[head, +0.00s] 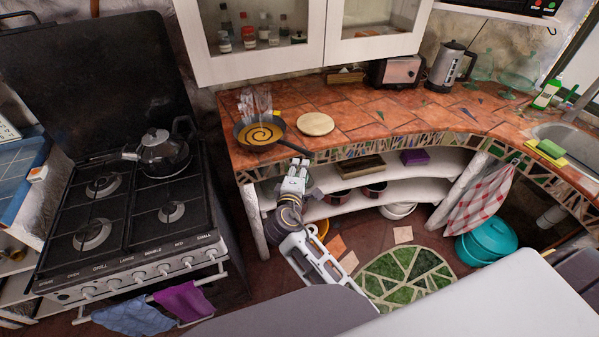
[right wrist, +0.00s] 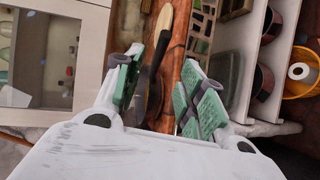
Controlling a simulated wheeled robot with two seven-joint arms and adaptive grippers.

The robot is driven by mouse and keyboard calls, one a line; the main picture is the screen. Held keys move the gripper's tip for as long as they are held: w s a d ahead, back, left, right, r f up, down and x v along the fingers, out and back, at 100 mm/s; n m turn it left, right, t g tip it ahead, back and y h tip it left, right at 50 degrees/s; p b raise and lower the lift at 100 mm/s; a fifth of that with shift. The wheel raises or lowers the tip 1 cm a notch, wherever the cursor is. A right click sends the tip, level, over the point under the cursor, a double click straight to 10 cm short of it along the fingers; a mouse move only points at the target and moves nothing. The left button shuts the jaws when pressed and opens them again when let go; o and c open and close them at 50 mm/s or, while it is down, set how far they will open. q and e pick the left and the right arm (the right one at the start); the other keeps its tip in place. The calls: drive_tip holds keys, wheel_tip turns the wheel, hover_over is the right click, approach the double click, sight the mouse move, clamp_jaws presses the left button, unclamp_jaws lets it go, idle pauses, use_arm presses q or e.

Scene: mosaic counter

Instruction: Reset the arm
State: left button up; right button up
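My right arm (head: 318,258) reaches from the bottom of the head view toward the counter's front edge. Its gripper (head: 298,168) is close to the end of the handle of a dark frying pan (head: 240,133). In the right wrist view the green-padded fingers of the right gripper (right wrist: 163,85) stand apart. The dark pan handle (right wrist: 157,58) shows between and beyond them. No finger visibly closes on it; whether one touches it I cannot tell. My left gripper is not in view.
The pan sits on the tiled counter (head: 350,117) beside a round wooden board (head: 315,124). A stove with a kettle (head: 163,153) stands at left. Below the counter are shelves (head: 420,170) with pots. A toaster (head: 397,72) and a steel kettle (head: 450,66) stand at the back.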

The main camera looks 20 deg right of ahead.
drive_tip(key=shift+d+f, duration=0.1)
idle(0.3)
drive_tip(key=s+d+f+m+g+y, duration=0.2)
drive_tip(key=s+d+f+m+g, duration=0.35)
drive_tip(key=s+f, duration=0.3)
drive_tip(key=s+a+f+m+g+y, duration=0.2)
drive_tip(key=s+m+g+y, duration=0.3)
drive_tip(key=s, duration=1.1)
wheel_tip(320, 180, down, 34)
drive_tip(key=s, duration=0.3)
drive_tip(key=s+d+f+g, duration=0.1)
drive_tip(key=s+d+f, duration=0.1)
drive_tip(key=s+f, duration=0.7)
drive_tip(key=s+d+f+g, duration=0.1)
drive_tip(key=s+d+f, duration=0.1)
drive_tip(key=s+f, duration=0.7)
drive_tip(key=s, duration=0.3)
drive_tip(key=shift+s+f+n, duration=0.2)
drive_tip(key=shift+f+n, duration=0.15)
